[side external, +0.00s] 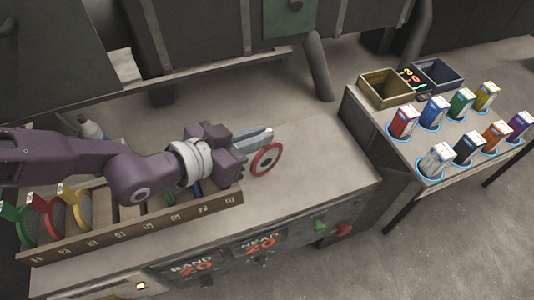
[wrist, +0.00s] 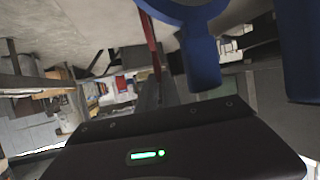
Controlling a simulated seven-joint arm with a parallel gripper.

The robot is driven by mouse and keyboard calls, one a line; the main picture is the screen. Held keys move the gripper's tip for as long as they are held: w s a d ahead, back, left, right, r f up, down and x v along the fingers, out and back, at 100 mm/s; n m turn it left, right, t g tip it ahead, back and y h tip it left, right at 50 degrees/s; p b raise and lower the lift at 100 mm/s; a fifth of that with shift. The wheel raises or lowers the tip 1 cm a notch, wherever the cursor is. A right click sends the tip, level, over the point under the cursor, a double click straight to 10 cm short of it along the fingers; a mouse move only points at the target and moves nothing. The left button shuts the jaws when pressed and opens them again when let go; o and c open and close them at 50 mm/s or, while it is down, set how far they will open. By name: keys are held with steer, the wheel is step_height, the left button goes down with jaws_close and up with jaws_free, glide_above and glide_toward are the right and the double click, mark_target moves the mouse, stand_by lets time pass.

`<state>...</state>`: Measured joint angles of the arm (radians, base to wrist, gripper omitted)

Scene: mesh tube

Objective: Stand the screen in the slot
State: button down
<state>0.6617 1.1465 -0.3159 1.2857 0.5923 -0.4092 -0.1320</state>
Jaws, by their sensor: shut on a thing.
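My gripper (side external: 262,134) points right over the bench, its grey fingers shut on the red-rimmed round screen (side external: 267,159). The screen hangs at the fingertips, tilted, just past the rack's right end. In the wrist view it shows as a thin red strip (wrist: 151,42), nearly edge-on, by the grey fingers (wrist: 158,95). The slotted rack (side external: 130,230) lies along the bench front with numbered slots. Green (side external: 22,230), red (side external: 50,220) and yellow (side external: 77,206) screens stand at its left end. Blue parts (side external: 196,187) show below my gripper; my arm hides some slots.
In the wrist view, large blue ringed parts (wrist: 203,55) are close on the right. A white bottle (side external: 90,128) stands behind my arm. The bench top (side external: 320,165) is clear to the right. A side table (side external: 430,170) holds several coloured cartons and two bins (side external: 385,91).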

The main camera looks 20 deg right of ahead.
mark_target(258, 156)
stand_by(0.4)
step_height(258, 156, up, 17)
steer(key=s+a+r, duration=0.3)
steer(key=a+r, duration=0.4)
steer(key=r, duration=0.1)
steer(key=s+a+f+n+t+y, duration=0.1)
steer(key=s+a, duration=0.3)
steer(key=a, duration=0.5)
steer(key=s+a+f+n+t+y, duration=0.1)
steer(key=s+a+n+t, duration=0.3)
steer(key=a, duration=0.6)
steer(key=shift+s+a+y, duration=0.25)
steer(key=shift+a+y, duration=0.05)
steer(key=shift+y, duration=0.6)
